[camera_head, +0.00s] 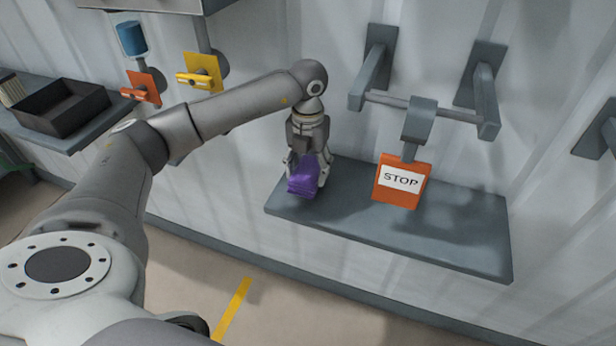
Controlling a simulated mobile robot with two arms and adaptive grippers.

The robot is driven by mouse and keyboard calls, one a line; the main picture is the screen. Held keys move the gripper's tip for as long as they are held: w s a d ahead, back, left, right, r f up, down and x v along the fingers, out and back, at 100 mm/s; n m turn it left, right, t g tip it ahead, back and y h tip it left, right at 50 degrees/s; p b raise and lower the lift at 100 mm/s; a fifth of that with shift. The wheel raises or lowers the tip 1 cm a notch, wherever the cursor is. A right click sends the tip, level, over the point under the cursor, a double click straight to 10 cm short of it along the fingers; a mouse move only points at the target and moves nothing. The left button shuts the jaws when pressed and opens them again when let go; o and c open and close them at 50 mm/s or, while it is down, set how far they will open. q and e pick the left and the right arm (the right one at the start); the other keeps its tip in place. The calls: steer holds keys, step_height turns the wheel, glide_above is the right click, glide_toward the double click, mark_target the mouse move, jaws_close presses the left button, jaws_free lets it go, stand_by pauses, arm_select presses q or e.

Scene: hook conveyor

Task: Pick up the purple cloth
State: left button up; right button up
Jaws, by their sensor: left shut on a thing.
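The purple cloth (303,183) is a small folded bundle at the left end of the grey wall shelf (450,247). My left gripper (307,172) points down over it and is shut on it, with the fingers on either side. The cloth's underside is hidden, so I cannot tell whether it touches the shelf. My right gripper is not in view.
An orange STOP sign (400,193) hangs from a grey bar (421,106) over the shelf, right of the cloth. A black bin (65,108) stands on a left shelf. Orange (142,87) and yellow (203,71) tags hang behind my left arm.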

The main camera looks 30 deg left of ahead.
arm_select(q)
steer(key=s+r, duration=0.1)
steer(key=r, duration=0.1)
steer(key=s+d+r+b, duration=0.1)
steer(key=s+r, duration=0.1)
steer(key=s+d+r, duration=0.1)
steer(key=shift+s+d+r+b, duration=0.1)
steer(key=shift+s+r+b, duration=0.2)
steer(key=shift+r, duration=0.1)
steer(key=s+d+r+b, duration=0.1)
steer(key=s+d+r, duration=0.3)
steer(key=s, duration=0.4)
